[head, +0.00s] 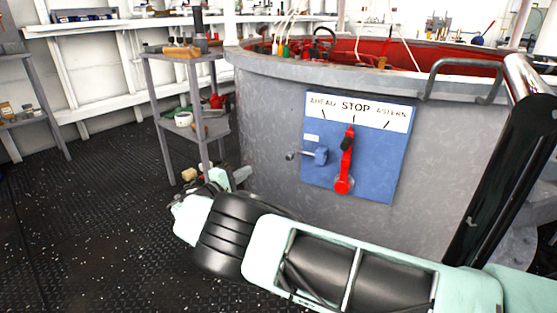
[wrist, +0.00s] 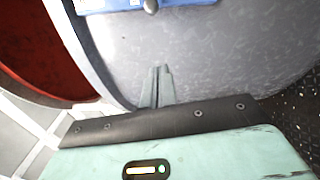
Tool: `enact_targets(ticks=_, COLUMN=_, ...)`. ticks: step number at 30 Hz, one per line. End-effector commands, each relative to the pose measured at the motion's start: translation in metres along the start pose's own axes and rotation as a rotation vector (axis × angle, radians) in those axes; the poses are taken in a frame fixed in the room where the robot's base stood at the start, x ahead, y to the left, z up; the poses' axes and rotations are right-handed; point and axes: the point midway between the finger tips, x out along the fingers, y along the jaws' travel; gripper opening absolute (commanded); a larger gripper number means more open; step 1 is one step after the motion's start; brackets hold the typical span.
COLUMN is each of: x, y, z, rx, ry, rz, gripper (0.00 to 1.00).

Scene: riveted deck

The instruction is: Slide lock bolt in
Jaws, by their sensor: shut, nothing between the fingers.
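The blue panel (head: 376,166) is fixed to the grey curved wall, with an AHEAD, STOP, ASTERN scale on top. Its red lever (head: 346,165) stands nearly upright, its upper end below STOP. The blue-grey lock bolt (head: 315,156) sits left of the lever, its knob sticking out past the panel's left edge. A gap shows between bolt and lever. In the wrist view the panel (wrist: 195,4) is cut off at the top, with the bolt's dark knob (wrist: 150,6) at its edge. My gripper (wrist: 157,72) is shut and empty, apart from the knob; in the head view it (head: 242,174) is lower left of the panel.
A grey shelf stand (head: 187,88) with tools and a green-and-white item stands left of the curved wall. The wall's rim carries a grey rail (head: 462,66). A thick black post (head: 505,165) stands at the right. The dark floor (head: 85,220) at left is mostly clear.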

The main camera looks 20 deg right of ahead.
Motion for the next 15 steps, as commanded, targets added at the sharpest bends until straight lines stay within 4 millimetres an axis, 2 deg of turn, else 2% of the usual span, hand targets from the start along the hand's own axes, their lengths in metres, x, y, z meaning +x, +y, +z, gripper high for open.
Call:
enact_targets(ticks=4, x=0.004, y=-0.001, z=0.000, rx=0.000, ry=-0.002, rz=-0.001, gripper=0.00)
enact_targets(ticks=8, x=0.018, y=-0.002, z=0.001, rx=0.000, ry=-0.005, rz=-0.001, gripper=0.00)
enact_targets(ticks=15, x=0.065, y=-0.003, z=0.001, rx=0.001, ry=-0.006, rz=-0.002, gripper=0.00)
